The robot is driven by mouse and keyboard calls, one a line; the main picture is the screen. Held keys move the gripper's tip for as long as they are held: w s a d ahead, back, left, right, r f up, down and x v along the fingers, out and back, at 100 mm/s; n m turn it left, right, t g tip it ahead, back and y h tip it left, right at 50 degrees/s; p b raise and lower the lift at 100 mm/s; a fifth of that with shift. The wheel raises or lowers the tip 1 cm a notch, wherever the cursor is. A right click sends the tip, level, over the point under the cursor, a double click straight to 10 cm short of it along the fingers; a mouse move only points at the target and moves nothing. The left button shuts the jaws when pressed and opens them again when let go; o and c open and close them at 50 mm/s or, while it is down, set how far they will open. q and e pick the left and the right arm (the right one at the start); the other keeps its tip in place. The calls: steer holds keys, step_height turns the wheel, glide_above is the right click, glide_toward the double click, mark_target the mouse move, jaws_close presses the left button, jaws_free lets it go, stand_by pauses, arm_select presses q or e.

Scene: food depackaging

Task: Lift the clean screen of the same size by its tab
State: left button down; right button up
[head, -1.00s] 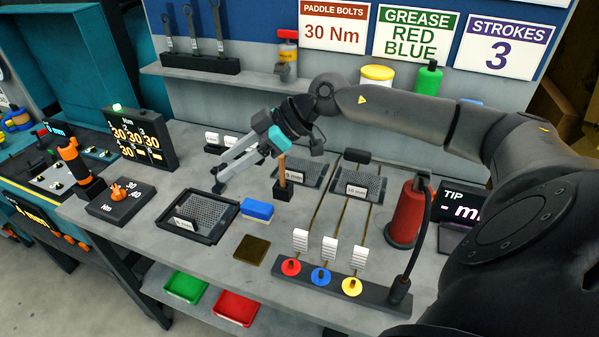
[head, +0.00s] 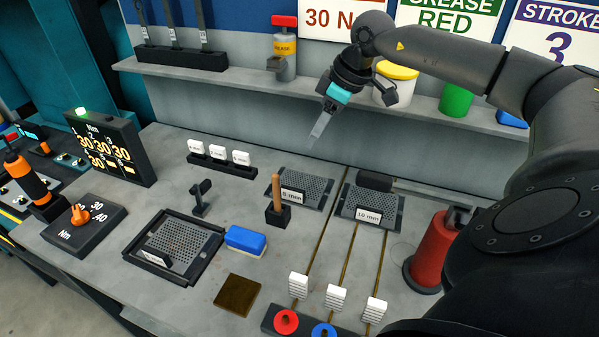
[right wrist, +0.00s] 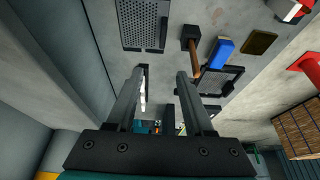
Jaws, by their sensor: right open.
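A perforated screen (head: 316,187) with a white tab reading what looks like 6 mm lies at the back of the bench. A second screen (head: 386,203), with a 10 mm tab, lies right of it. Another perforated screen (head: 182,240) with a white tab sits in a black frame (head: 212,250) at the front left. My right gripper (head: 313,142) is raised above and behind the 6 mm screen, empty. In the right wrist view its two fingers (right wrist: 160,74) stand apart, with a screen (right wrist: 143,22) beyond them. My left gripper is out of view.
A wooden-handled tool (head: 281,195) stands close to the 6 mm screen's front. A blue block (head: 246,240) and a brown pad (head: 238,294) lie beside the frame. A small black stand (head: 201,197) rises behind it. The shelf (head: 240,82) overhangs the back.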

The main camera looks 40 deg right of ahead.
step_height(320, 180, down, 4)
steer(key=b, duration=0.3)
glide_toward(294, 188)
steer(key=x, duration=0.4)
steer(key=shift+w+f, duration=0.2)
steer(key=shift+f, duration=0.15)
steer(key=shift+b+x, duration=0.35)
steer(key=shift+x, duration=2.65)
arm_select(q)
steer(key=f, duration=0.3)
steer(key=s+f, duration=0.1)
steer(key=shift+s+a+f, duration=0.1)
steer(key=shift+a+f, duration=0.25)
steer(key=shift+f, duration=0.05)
arm_select(e)
steer(key=shift+s+a, duration=0.15)
steer(key=shift+c, duration=0.3)
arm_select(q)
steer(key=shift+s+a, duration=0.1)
arm_select(e)
jaws_close()
steer(key=shift+r, duration=0.1)
